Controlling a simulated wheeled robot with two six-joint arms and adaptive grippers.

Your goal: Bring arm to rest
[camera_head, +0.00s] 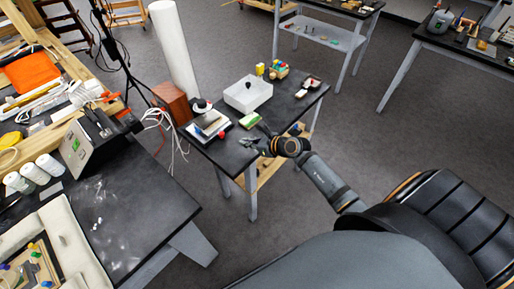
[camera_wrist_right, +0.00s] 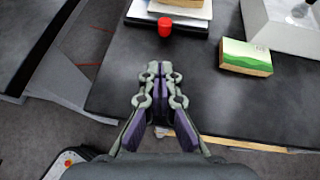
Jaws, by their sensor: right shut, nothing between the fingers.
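My right arm reaches in from the lower right in the head view, and its gripper (camera_head: 250,142) is over the front edge of a small dark table (camera_head: 226,158). In the right wrist view the right gripper (camera_wrist_right: 160,70) is shut with its fingertips together and nothing between them. The fingers appear above the dark tabletop (camera_wrist_right: 110,90), apart from the objects on it. My left gripper is not in view.
A green-topped block (camera_wrist_right: 246,57) lies right of the fingers, beside a white box (camera_head: 248,94). A red cylinder (camera_wrist_right: 165,27) is ahead, by a white tray (camera_head: 208,130). A larger dark table (camera_head: 130,200) stands left; grey floor (camera_head: 350,125) is open to the right.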

